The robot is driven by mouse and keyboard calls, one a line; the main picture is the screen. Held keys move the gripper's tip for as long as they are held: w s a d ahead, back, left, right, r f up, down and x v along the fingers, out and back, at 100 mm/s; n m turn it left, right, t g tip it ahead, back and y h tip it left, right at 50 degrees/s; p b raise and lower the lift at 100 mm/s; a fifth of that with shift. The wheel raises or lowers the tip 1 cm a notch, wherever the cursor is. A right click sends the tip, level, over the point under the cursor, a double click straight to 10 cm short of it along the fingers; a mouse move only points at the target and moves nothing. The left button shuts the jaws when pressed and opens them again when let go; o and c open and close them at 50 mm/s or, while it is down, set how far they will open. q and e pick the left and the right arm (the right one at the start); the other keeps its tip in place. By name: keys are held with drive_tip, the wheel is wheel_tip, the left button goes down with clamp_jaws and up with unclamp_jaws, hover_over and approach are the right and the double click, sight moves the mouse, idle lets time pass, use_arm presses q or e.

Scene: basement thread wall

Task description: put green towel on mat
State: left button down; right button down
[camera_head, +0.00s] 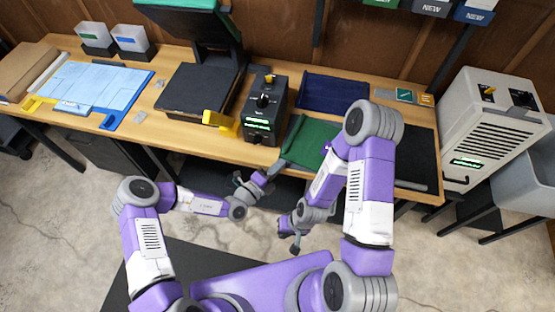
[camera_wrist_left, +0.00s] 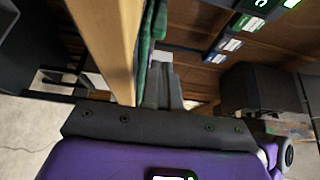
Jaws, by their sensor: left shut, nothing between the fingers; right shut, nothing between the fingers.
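The green towel (camera_head: 311,141) lies flat near the table's front edge, partly hidden behind my right arm; a green strip of it (camera_wrist_left: 158,22) shows in the left wrist view. A black mat (camera_head: 419,152) lies at the table's right end, partly hidden by the same arm. My left gripper (camera_head: 275,167) is shut and empty at the front edge, close to the towel's lower left corner; its fingers (camera_wrist_left: 161,85) show together in the left wrist view. I cannot tell whether they touch the towel. My right gripper (camera_head: 295,245) is shut and empty, lower and off the table.
A dark blue cloth (camera_head: 333,93) lies behind the green towel. A black box with a green display (camera_head: 264,108) stands left of it, beside a black press-like machine (camera_head: 200,92). A light grey unit (camera_head: 487,125) stands right of the table. The table edge (camera_wrist_left: 105,40) is close to my left gripper.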

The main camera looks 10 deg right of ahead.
use_arm(q)
drive_tip(key=v, duration=1)
drive_tip(key=shift+s+a+p, duration=0.15)
drive_tip(key=shift+s+p, duration=0.2)
drive_tip(key=shift+s, duration=0.15)
drive_tip(key=shift+s, duration=0.1)
